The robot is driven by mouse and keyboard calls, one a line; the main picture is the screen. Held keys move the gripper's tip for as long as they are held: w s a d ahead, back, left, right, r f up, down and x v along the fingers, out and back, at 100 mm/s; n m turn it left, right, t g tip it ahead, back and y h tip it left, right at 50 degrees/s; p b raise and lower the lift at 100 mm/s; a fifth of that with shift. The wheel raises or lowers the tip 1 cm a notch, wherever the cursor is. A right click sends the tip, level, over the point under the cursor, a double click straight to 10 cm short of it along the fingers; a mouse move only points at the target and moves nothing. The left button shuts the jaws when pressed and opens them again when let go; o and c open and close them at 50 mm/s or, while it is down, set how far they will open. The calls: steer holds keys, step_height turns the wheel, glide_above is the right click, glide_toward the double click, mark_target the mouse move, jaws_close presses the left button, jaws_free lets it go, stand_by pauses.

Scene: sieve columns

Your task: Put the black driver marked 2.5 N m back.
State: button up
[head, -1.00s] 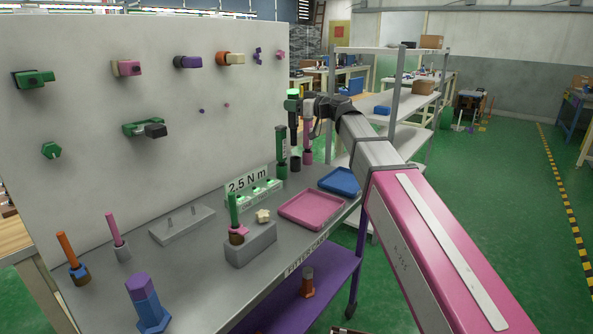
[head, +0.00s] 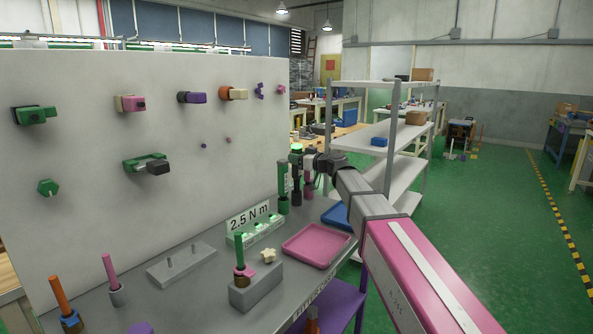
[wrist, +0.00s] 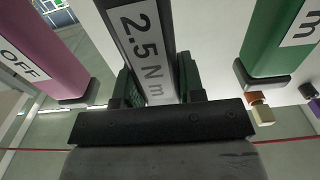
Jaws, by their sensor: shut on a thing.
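The black driver (wrist: 147,50) has a white label reading 2.5 N m in the wrist view. My gripper (wrist: 158,85) is shut on it, a finger on each side. The pink driver (wrist: 40,45) is labelled OFF.
A 2.5 N m sign (head: 248,216) stands on a rack on the bench. A pink tray (head: 316,247) and a blue tray (head: 336,216) lie nearby. A grey block (head: 256,287) holds a green-handled tool. The pegboard (head: 90,200) rises behind.

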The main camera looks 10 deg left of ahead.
steer(key=shift+f, duration=1.9)
steer(key=o, duration=1.1)
steer(key=shift+f, duration=0.1)
steer(key=shift+s+d, duration=0.2)
steer(key=shift+d, duration=0.1)
steer(key=v, duration=1.1)
steer(key=shift+d, duration=0.2)
